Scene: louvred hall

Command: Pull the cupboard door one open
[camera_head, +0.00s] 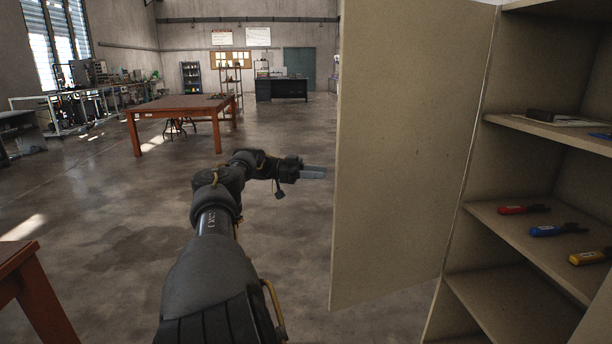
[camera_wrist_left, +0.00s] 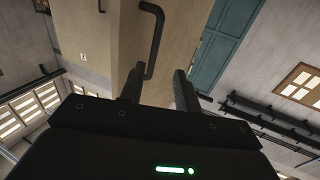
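The cupboard door (camera_head: 405,150) is a tan panel standing swung wide open, at the left of the cupboard's open front. Its handle is hidden in the head view. In the left wrist view a dark bar handle (camera_wrist_left: 155,38) is on a tan panel (camera_wrist_left: 190,35). My left gripper (camera_head: 314,172) is at the door's free left edge in the head view. In the left wrist view its two fingers (camera_wrist_left: 159,88) are spread, with the handle's end just beyond and between them. I cannot tell whether they touch it. My right gripper is not in view.
The cupboard shelves (camera_head: 530,225) hold a red tool (camera_head: 524,209), a blue tool (camera_head: 556,230) and a yellow tool (camera_head: 590,257). A red-brown table (camera_head: 180,104) stands farther back. A table corner (camera_head: 25,270) is at lower left. The floor (camera_head: 110,210) between is clear.

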